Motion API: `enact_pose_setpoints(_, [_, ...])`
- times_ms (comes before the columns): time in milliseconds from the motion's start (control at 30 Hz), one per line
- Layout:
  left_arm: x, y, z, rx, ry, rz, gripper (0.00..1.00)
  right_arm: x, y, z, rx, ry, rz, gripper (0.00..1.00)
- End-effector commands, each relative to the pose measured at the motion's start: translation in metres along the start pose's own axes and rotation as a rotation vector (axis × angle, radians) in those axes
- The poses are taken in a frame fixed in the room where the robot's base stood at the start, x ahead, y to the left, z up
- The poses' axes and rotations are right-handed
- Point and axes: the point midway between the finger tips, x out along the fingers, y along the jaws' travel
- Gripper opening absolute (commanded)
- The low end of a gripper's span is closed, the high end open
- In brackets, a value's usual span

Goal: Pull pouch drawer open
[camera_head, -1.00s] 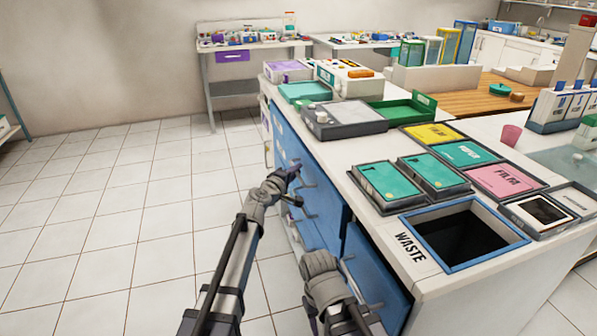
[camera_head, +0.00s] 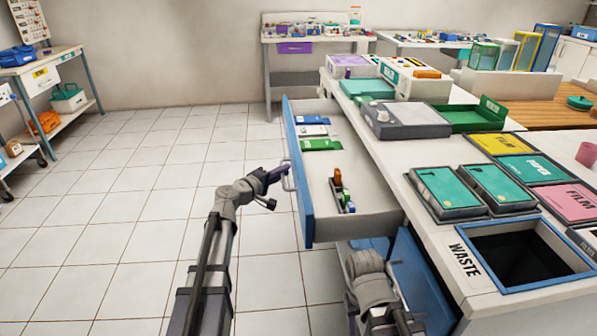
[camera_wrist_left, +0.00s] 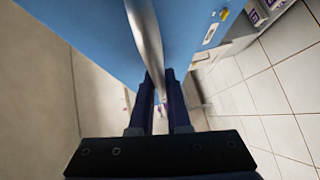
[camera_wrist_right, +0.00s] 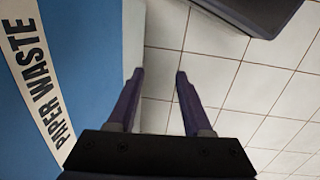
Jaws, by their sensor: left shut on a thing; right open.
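The pouch drawer (camera_head: 301,190) stands pulled out from the counter, with its blue front and white inside showing. Inside it are blue, white and green packs (camera_head: 318,133) at the far end and small coloured items (camera_head: 342,190) nearer. My left gripper (camera_head: 284,174) is at the metal handle on the blue front. In the left wrist view the fingers (camera_wrist_left: 160,95) are shut on the drawer handle (camera_wrist_left: 146,40). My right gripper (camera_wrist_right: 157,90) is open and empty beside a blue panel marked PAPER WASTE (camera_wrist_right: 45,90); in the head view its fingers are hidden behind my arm.
The counter (camera_head: 395,165) carries teal boxes (camera_head: 450,190), a waste opening (camera_head: 525,258) and a green tray (camera_head: 475,115). Another blue front (camera_head: 420,275) is below, near my right arm. Open tiled floor (camera_head: 150,200) lies left of the drawer. A shelf cart (camera_head: 50,100) stands far left.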

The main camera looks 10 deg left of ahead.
Motion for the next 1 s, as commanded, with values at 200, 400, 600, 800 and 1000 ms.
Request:
enact_pose_setpoints(200, [-0.0106,-0.0034,-0.0099,0.0,-0.001,-0.001,0.0,0.0002,0.0,0.0,0.0,0.0,0.0,0.5])
enact_pose_setpoints(400, [-0.0122,-0.0039,-0.0116,0.001,-0.001,-0.001,0.0,0.0002,0.0,0.0,0.0,0.0,0.0,0.5])
enact_pose_setpoints(600, [-0.012,-0.0038,-0.0115,0.001,-0.001,-0.001,0.0,0.0002,0.0,0.0,0.0,0.0,0.0,0.5])
enact_pose_setpoints(800, [-0.0119,-0.0038,-0.0116,0.001,-0.001,-0.001,0.33,0.0001,0.0,0.0,0.0,0.0,0.0,0.5])
enact_pose_setpoints(1000, [-0.0117,-0.0036,-0.0117,0.0,-0.001,0.0,0.45,0.0001,0.0,0.0,0.0,0.0,0.0,0.5])
